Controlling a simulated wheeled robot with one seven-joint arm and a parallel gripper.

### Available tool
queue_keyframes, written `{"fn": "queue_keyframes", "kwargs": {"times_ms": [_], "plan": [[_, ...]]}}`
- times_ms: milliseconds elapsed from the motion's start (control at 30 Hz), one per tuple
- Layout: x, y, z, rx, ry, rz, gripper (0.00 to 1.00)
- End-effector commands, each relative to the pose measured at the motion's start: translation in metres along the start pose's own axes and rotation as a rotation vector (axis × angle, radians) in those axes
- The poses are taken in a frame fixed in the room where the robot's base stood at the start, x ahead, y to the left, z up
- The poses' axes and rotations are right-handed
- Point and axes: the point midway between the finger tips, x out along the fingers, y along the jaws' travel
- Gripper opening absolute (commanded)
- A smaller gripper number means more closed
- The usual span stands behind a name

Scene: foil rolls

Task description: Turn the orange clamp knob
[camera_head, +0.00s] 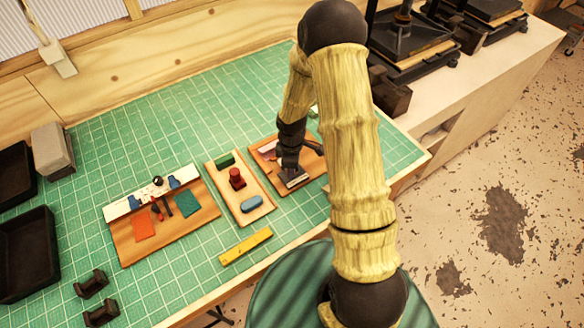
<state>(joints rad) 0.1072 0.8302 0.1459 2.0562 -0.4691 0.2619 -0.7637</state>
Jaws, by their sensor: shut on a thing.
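My gripper (293,178) points down over the front part of the right wooden board (317,166). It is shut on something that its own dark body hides. I cannot make out an orange clamp knob; the spot at the jaws is covered. A pale metal-looking piece (298,181) shows beside the jaws. A pink piece (267,147) lies on the same board, behind and left of the gripper. My arm hides part of the board's right side.
The middle board (250,207) holds a red knob-like part (237,178), a green block and a blue piece. The left board (125,250) holds orange and teal squares. A yellow bar (245,246) lies in front. Black trays stand far left. Green mat is clear behind the boards.

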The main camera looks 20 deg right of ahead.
Motion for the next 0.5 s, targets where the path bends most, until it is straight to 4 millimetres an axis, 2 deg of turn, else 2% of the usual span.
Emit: {"fn": "queue_keyframes", "kwargs": {"times_ms": [500], "plan": [[0.0011,0.0025,-0.0018,0.491,-0.009,0.006,0.11]]}}
